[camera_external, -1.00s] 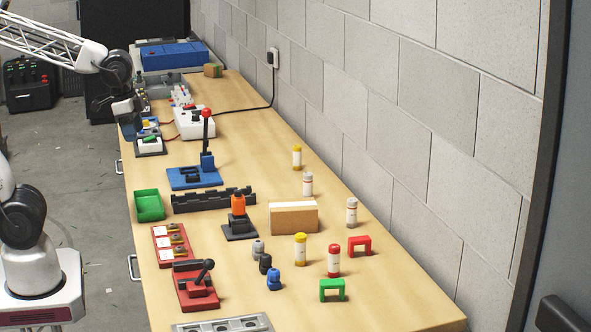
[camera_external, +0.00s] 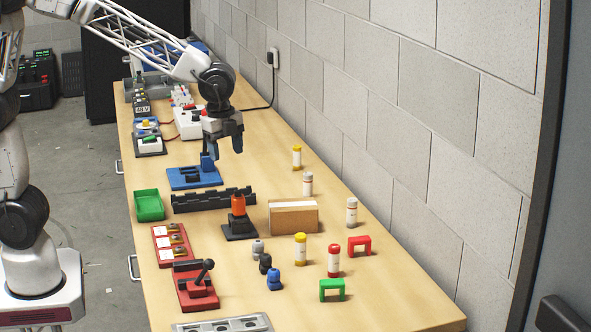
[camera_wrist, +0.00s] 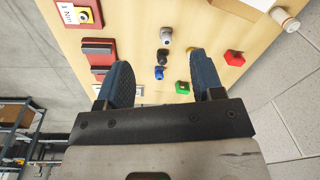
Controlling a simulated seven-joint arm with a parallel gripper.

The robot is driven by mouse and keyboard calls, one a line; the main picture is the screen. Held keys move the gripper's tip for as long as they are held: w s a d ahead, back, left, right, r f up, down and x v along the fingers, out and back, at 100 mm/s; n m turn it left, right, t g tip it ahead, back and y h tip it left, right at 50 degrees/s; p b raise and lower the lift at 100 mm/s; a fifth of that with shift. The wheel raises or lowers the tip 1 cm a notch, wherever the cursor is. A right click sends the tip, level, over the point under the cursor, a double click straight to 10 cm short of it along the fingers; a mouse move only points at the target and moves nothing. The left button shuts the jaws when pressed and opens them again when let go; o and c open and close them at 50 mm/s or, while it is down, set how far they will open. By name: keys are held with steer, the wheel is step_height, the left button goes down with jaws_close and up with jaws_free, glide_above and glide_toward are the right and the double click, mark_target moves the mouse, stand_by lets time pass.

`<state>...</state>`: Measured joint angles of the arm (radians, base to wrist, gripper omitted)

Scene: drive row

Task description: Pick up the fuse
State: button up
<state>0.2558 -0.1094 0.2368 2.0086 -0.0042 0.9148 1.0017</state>
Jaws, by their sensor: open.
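Several small upright cylinders with white bodies and coloured caps stand on the right half of the bench, and they look like fuses; which one is meant I cannot tell. They are a far yellow-capped one (camera_external: 297,157), a pale-capped one (camera_external: 308,184), a grey-capped one (camera_external: 351,212), a near yellow-capped one (camera_external: 301,249) and a red-capped one (camera_external: 334,260). My gripper (camera_external: 226,147) is open and empty, pointing down above the blue lever base (camera_external: 193,178), apart from the cylinders. In the wrist view, one white cylinder (camera_wrist: 286,20) shows at the top right, outside the fingers (camera_wrist: 159,68).
A cardboard box (camera_external: 293,218), an orange cylinder on a black base (camera_external: 238,218), a black rail (camera_external: 213,199) and a green tray (camera_external: 149,205) stand mid-bench. Small knobs (camera_external: 265,263), red (camera_external: 359,245) and green (camera_external: 332,290) brackets are nearer. A wall borders the right.

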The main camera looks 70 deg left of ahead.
steer(key=w+d+f+m, duration=0.5)
steer(key=w+d+f, duration=0.1)
steer(key=w+d, duration=0.2)
steer(key=m+g, duration=0.1)
steer(key=m, duration=0.3)
glide_above(300, 246)
steer(key=a, duration=0.1)
steer(key=f, duration=0.7)
steer(key=shift+w+a+f, duration=0.2)
steer(key=shift+f, duration=0.1)
steer(key=shift+f, duration=1.3)
steer(key=shift+d+f, duration=0.1)
steer(key=shift+f, duration=2.5)
steer(key=shift+c, duration=0.2)
steer(key=c, duration=1)
